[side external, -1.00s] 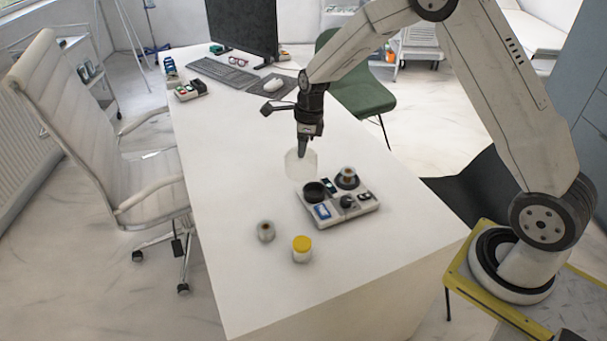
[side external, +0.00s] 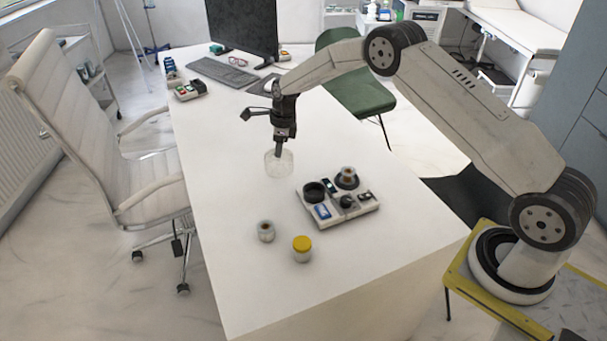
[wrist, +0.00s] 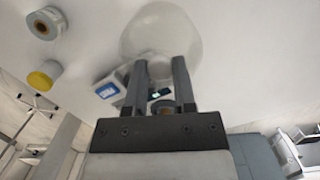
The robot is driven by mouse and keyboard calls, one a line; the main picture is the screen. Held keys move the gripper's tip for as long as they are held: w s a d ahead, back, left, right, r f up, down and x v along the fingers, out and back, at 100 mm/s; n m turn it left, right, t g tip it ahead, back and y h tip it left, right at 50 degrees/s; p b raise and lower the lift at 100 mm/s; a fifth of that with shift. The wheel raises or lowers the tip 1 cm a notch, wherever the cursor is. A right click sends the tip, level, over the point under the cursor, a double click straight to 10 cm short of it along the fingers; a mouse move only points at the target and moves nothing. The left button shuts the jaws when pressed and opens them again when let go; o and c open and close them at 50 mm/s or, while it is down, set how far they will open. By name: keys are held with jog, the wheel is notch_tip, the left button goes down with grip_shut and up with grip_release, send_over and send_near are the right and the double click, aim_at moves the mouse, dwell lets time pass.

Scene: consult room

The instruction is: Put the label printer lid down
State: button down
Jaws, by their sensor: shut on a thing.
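My gripper (side external: 278,152) points down over the white desk, shut on a clear, dome-like lid (side external: 279,166). The lid is beside the label printer (side external: 336,208), to its left and behind, and apart from it. I cannot tell whether the lid touches the desk. In the wrist view the lid (wrist: 161,28) spreads out beyond my fingertips (wrist: 160,68). The printer is a pale flat unit with a dark round well, a label roll on a dark base, a knob and a blue panel. My fingers hide part of it in the wrist view.
A small label roll (side external: 265,231) and a yellow-capped jar (side external: 302,249) stand in front of the printer. A keyboard (side external: 222,73), monitor (side external: 243,25) and small items (side external: 188,90) are at the far end. The desk's left middle is clear.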

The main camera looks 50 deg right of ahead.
aim_at(273, 151)
jog(key=shift+w+d+f, duration=0.1)
jog(key=shift+w+f, duration=1.2)
jog(key=shift+f, duration=0.25)
jog(key=shift+w+f, duration=0.1)
jog(key=shift+w+f, duration=0.2)
jog(key=shift+f, duration=1.6)
jog(key=shift+f, duration=0.15)
jog(key=shift+c, duration=2.2)
grip_release()
jog(key=shift+s+d+r, duration=0.2)
jog(key=shift+d+r, duration=0.05)
jog(key=shift+r, duration=1.8)
jog(key=shift+s+d+r, duration=0.2)
jog(key=shift+s+r, duration=0.05)
jog(key=shift+r, duration=1.75)
jog(key=shift+s+d+r, duration=0.2)
jog(key=shift+d+r, duration=0.05)
jog(key=shift+r, duration=1.8)
